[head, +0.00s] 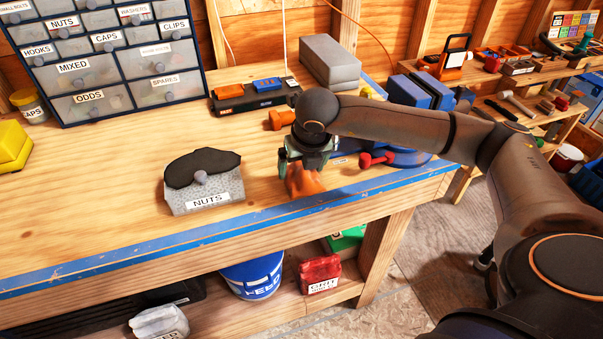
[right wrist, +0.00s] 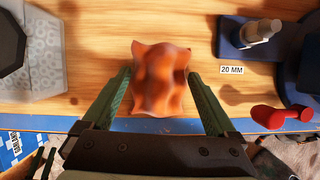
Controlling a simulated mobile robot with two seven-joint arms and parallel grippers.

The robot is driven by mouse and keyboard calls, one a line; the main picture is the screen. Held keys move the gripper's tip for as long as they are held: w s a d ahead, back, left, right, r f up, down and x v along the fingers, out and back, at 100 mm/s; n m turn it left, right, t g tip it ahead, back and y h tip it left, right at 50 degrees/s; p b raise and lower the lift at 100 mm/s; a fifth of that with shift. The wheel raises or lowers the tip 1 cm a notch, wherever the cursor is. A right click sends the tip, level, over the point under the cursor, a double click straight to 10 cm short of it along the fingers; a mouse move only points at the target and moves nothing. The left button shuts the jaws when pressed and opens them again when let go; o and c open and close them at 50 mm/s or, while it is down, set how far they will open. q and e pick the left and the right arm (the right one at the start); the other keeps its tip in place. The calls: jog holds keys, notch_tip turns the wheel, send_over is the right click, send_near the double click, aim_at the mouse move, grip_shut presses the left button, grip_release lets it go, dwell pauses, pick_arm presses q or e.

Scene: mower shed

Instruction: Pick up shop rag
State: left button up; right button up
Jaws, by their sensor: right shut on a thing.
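The shop rag (head: 304,181) is a crumpled orange-red cloth near the front edge of the wooden workbench (head: 110,196). In the right wrist view the rag (right wrist: 161,80) lies between the two green fingers of my right gripper (right wrist: 160,100). In the head view my right gripper (head: 303,160) points down over the rag from above and is shut on it. The gripper hides the rag's upper part. I cannot tell whether the rag still touches the bench top. My left gripper is not in view.
A blue tool with a red handle (head: 377,159) sits close on the right. Blue tape (head: 150,245) runs along the front edge. The bench top is clear at front left.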

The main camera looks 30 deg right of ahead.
jog(key=shift+c, duration=0.6)
